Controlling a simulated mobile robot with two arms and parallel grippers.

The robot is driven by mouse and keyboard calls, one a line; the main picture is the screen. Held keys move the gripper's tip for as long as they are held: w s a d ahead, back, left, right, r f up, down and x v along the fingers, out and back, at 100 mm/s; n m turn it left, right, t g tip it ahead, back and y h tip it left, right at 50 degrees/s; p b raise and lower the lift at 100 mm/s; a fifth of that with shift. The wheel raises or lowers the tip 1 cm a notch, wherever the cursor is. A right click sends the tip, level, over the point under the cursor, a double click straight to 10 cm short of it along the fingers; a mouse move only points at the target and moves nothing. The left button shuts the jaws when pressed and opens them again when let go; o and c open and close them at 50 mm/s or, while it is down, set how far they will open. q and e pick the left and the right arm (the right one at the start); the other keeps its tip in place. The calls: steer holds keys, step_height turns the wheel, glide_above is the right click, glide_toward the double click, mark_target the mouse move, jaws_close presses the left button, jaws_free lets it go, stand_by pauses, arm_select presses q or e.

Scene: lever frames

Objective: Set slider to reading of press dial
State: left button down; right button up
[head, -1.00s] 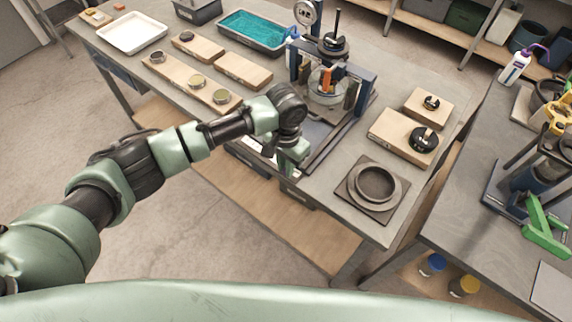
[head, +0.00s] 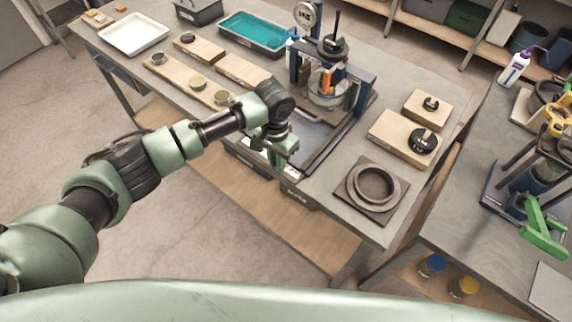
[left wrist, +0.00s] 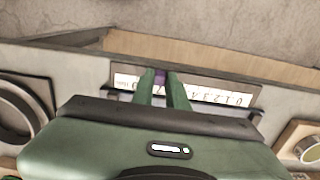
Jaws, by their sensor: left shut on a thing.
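My left gripper (head: 281,158) is at the front edge of the workbench, in front of the press. In the left wrist view its two green fingers (left wrist: 160,82) are shut on a small purple slider knob (left wrist: 160,76). The knob sits along a white scale strip (left wrist: 222,96) with printed digits, which runs along the bench edge. The fingers hide part of the scale, so the exact setting is unclear. The press (head: 331,84) stands behind the gripper. Its round white dial (head: 306,14) is at the back; its reading is too small to make out. My right gripper is not in view.
A ring on a square plate (head: 372,210) lies right of the press, near wooden blocks with black knobs (head: 402,138). Wooden boards (head: 186,82), a white tray (head: 133,34) and a teal-filled tray (head: 255,31) lie left. A second bench (head: 490,215) stands at right.

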mark_target(253, 152)
arm_select(q)
steer(key=w+a, duration=0.1)
steer(key=a, duration=0.1)
steer(key=w+a, duration=0.2)
steer(key=a, duration=0.1)
steer(key=w+a, duration=0.2)
steer(key=a, duration=0.1)
steer(key=shift+w, duration=0.2)
steer(key=shift+s+d, duration=0.1)
steer(key=c, duration=1.4)
jaws_free()
step_height(253, 152, up, 8)
steer(key=b, duration=0.2)
steer(key=shift+f, duration=0.1)
